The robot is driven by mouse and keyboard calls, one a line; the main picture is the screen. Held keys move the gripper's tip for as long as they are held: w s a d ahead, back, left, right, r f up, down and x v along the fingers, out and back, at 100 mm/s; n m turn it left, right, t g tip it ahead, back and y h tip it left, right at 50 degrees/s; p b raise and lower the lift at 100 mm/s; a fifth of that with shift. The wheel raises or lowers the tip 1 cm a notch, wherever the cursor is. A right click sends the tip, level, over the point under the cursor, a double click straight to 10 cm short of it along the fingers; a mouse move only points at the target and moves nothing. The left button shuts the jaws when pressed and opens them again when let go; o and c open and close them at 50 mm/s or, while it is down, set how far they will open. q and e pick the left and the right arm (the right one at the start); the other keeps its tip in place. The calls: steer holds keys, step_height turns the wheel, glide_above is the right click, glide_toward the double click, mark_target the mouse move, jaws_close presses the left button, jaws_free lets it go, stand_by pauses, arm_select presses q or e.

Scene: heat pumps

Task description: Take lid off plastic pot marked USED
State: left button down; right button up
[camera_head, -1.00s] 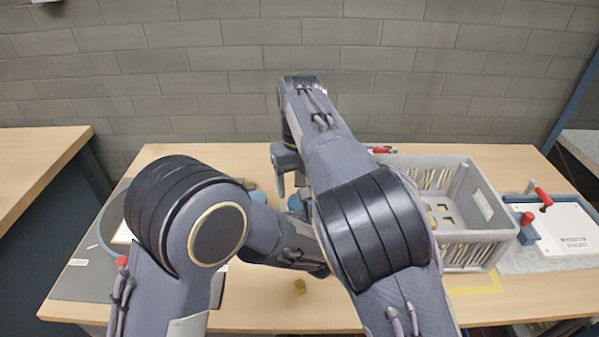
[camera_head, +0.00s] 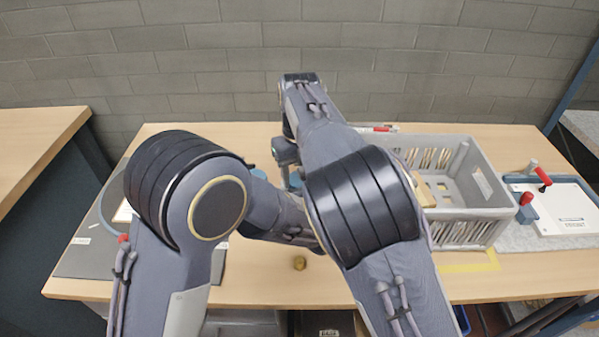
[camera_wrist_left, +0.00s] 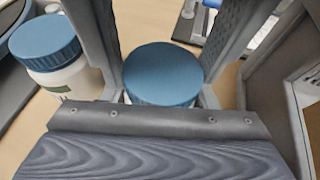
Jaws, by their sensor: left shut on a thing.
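In the left wrist view, my left gripper (camera_wrist_left: 163,84) is shut on a round, ribbed blue lid (camera_wrist_left: 163,74). The lid sits between the two fingers; the pot body below it is mostly hidden. A white pot with a blue lid (camera_wrist_left: 55,58) stands to its left, with part of a green label showing. No USED marking is readable. Blue lids show there only in small parts.
A small brass-coloured piece (camera_head: 299,262) lies near the front. A dark mat (camera_head: 85,255) is at the left. The front middle is mostly clear.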

steer(key=o, duration=0.5)
steer(key=shift+c, duration=0.2)
steer(key=shift+r, duration=2.25)
arm_select(q)
steer(key=shift+c, duration=2.3)
jaws_free()
steer(key=shift+s, duration=0.1)
